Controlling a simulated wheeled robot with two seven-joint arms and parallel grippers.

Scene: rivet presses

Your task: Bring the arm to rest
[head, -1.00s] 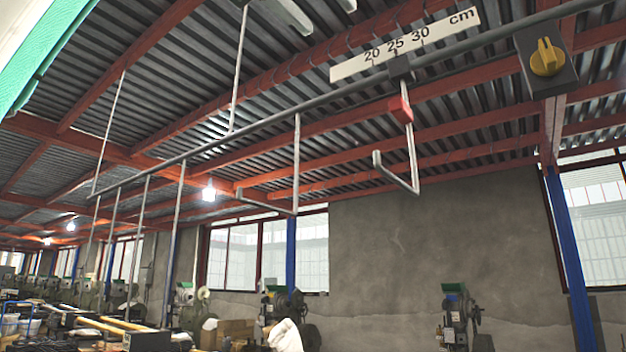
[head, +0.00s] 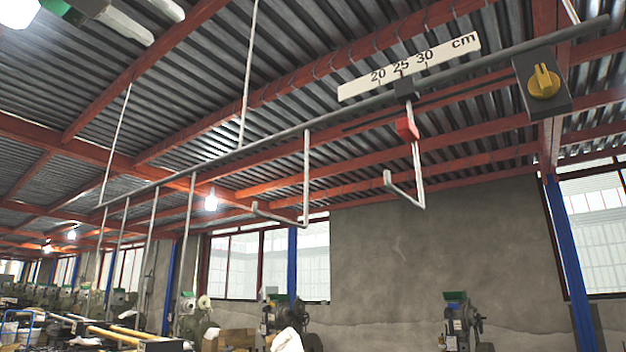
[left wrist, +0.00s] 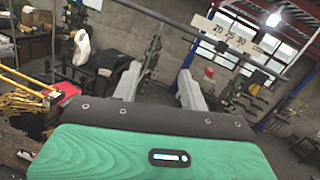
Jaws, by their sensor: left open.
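My left gripper (head: 167,29) is at the top left corner of the head view, its two pale fingers apart with nothing between them. In the left wrist view, the gripper (left wrist: 160,70) also shows open and empty beyond its green and black body. No object touches the fingers in either view. The rest of the left arm is mostly out of the head view. My right gripper is not in view.
Green-topped machines (head: 459,320) stand along the wall below. The floor shows at right in the wrist view.

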